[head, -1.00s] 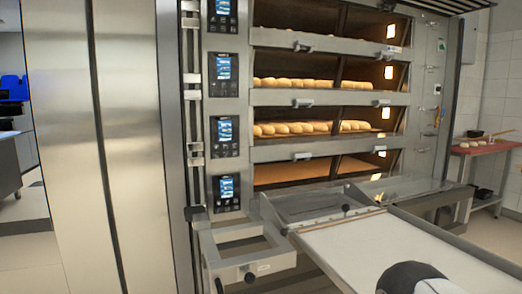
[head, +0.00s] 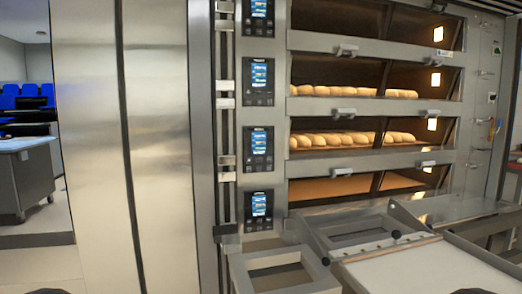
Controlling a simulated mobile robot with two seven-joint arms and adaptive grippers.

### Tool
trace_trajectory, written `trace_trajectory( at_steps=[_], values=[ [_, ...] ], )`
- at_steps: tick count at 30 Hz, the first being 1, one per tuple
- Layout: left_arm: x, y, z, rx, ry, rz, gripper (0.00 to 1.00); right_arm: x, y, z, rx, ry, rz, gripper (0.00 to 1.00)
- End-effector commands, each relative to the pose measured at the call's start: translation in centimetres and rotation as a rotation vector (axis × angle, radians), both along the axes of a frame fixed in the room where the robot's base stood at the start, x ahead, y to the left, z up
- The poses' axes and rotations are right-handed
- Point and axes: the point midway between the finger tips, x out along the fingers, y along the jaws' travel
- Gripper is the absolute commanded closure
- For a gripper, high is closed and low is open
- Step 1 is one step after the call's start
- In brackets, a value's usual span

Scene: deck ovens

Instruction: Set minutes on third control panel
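Several dark control panels with lit blue screens run in a column up the left side of the deck oven. Counted from the top, the first panel (head: 259,14) is cut by the upper picture edge, the second panel (head: 258,82) is below it, then the third panel (head: 259,149), and a lower panel (head: 259,210). Their screens are lit, but the digits are too small to read. No gripper shows. Only small dark rounded shapes touch the bottom edge of the head view, at left and right.
A pale loading table (head: 430,274) and a metal frame (head: 277,268) stand out in front of the oven at lower right. Bread loaves (head: 340,139) lie on two decks; the lowest visible deck (head: 335,187) looks bare. A tall steel cabinet (head: 160,150) stands left.

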Motion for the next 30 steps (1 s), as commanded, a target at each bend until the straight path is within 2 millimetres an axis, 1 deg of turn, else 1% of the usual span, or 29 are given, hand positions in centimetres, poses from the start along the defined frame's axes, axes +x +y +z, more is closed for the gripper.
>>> trace_trajectory(
  at_steps=[4, 5, 6, 8, 9, 10, 30],
  values=[
    [0.02, 0.0, 0.0, 0.0, -0.001, 0.0, 0.6, 0.02, 0.0, 0.0, 0.0, -0.001, 0.0, 0.6],
    [0.02, 0.0, 0.0, 0.0, -0.001, 0.0, 0.6, 0.02, 0.0, 0.0, 0.0, -0.001, 0.0, 0.62],
    [0.03, 0.0, -0.01, 0.0, -0.001, 0.0, 0.6, 0.03, 0.0, -0.01, 0.0, -0.001, 0.0, 0.71],
    [0.03, 0.0, -0.01, 0.0, -0.001, 0.0, 0.6, 0.03, 0.0, -0.01, 0.0, -0.001, 0.0, 0.85],
    [0.03, 0.0, 0.0, 0.0, -0.001, 0.0, 0.6, 0.03, 0.0, -0.01, 0.0, -0.001, 0.0, 0.94],
    [0.03, 0.0, 0.0, 0.0, -0.001, 0.0, 0.6, 0.03, 0.0, 0.0, 0.0, -0.001, 0.0, 1.0],
    [0.02, 0.0, 0.0, 0.0, -0.001, 0.0, 0.6, 0.02, 0.0, 0.0, 0.0, -0.001, 0.0, 1.0]
  ],
)
